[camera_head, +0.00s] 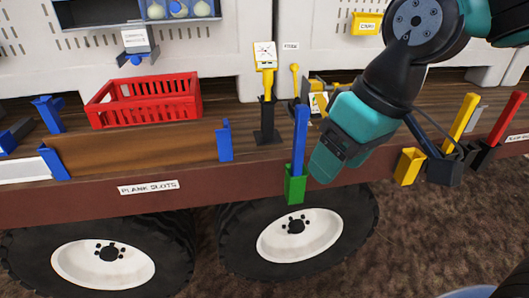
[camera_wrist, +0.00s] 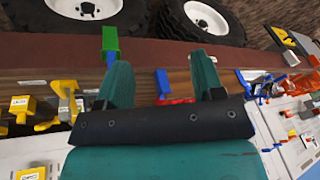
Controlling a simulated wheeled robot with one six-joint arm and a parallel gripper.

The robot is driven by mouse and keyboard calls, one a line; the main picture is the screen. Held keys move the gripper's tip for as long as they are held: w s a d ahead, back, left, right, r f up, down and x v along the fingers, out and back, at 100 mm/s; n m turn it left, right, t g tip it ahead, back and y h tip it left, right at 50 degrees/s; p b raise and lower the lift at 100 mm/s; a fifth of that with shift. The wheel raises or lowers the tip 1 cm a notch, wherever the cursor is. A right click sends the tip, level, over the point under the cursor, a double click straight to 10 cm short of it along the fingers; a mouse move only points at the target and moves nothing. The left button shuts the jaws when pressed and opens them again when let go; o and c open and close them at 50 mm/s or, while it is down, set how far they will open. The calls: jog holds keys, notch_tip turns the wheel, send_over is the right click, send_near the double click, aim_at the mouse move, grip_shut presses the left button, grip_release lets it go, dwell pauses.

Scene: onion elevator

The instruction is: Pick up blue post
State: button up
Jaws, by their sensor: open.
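The blue post (camera_head: 300,135) stands upright in a green socket (camera_head: 294,185) on the front edge of the wagon deck. My gripper (camera_head: 325,160) is open, just right of the post in the head view. In the wrist view my gripper (camera_wrist: 160,82) has its two teal fingers spread wide. There the green socket (camera_wrist: 110,42) is just beyond the left finger's tip, with a short bit of the blue post (camera_wrist: 110,58) showing. The rest of the post is largely hidden by that finger. The post does not appear to be between the fingers.
A blue piece (camera_wrist: 162,82) with a red base shows between the fingers in the wrist view. A red crate (camera_head: 146,101) and a plank (camera_head: 140,150) between blue holders lie left. A yellow socket (camera_head: 409,166) and yellow post (camera_head: 459,117) stand right. Large wheels (camera_head: 300,235) are below the deck.

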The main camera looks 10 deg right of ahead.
aim_at(300, 115)
jog(key=w+d+r+m+t+h+b, duration=0.1)
jog(key=w+r+m+t+h, duration=0.2)
jog(key=w, duration=0.5)
jog(key=w+d+r+m+t, duration=0.15)
jog(key=w+r, duration=0.25)
jog(key=w, duration=0.5)
jog(key=shift+m, duration=0.55)
jog(key=p+x, duration=0.2)
jog(key=x, duration=0.8)
jog(key=shift+d+f, duration=0.2)
jog(key=shift+f, duration=0.1)
jog(key=x, duration=0.1)
jog(key=p+x, duration=0.1)
jog(key=x, duration=0.1)
jog(key=p+x, duration=0.1)
jog(key=shift+w+d+f, duration=0.25)
jog(key=shift+d, duration=0.15)
jog(key=shift+w+f+p, duration=0.25)
jog(key=shift+f+p, duration=0.05)
jog(key=shift+f, duration=0.15)
grip_shut()
